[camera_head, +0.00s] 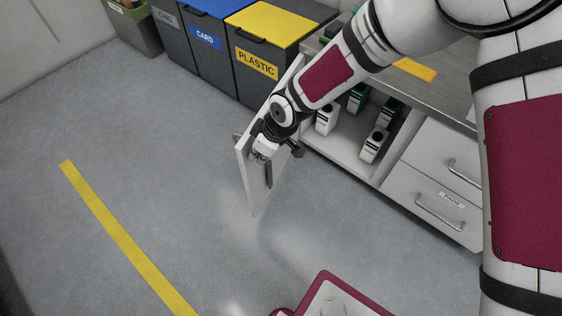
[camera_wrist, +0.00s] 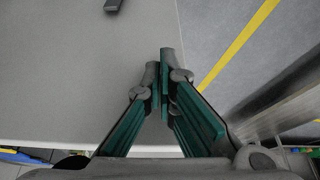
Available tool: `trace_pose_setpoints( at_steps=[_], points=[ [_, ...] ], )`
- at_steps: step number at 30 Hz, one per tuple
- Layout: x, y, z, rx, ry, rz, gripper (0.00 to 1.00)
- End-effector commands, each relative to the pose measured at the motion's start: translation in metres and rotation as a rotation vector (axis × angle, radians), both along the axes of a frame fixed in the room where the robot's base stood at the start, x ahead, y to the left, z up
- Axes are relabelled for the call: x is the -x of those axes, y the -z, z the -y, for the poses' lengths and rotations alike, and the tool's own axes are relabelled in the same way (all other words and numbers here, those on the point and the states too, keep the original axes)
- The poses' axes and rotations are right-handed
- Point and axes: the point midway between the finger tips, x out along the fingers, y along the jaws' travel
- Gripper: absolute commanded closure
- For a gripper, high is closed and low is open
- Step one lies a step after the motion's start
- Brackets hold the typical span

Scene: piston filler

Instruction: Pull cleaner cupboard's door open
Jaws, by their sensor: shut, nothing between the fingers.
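The cleaner cupboard's door (camera_head: 252,190) stands wide open, swung out from the cupboard front in the head view. My gripper (camera_head: 261,155) is shut and empty at the inner side of the door, near its free edge. Part of the door handle (camera_head: 237,140) shows past that edge on the outer side. In the wrist view, my shut fingers (camera_wrist: 165,62) are in front of a broad pale grey panel (camera_wrist: 80,75), which looks like the door. I cannot tell whether they touch it. The open cupboard (camera_head: 345,150) shows several white bottles (camera_head: 374,145) inside.
Drawers (camera_head: 440,165) with bar handles are right of the cupboard, under a worktop (camera_head: 450,85). A yellow-lidded plastic bin (camera_head: 262,55) and a blue-lidded card bin (camera_head: 205,40) stand behind the door. The floor on the left is clear, with a yellow line (camera_head: 120,235).

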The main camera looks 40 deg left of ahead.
Motion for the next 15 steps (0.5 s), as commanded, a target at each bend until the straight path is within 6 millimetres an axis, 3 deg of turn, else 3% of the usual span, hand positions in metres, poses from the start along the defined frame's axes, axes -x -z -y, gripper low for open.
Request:
trace_pose_setpoints(
  at_steps=[6, 15],
  points=[
    [0.013, 0.003, -0.053, -0.003, 0.12, 0.003, 1.0],
    [0.018, 0.001, -0.104, -0.001, 0.25, 0.002, 1.0]
  ],
)
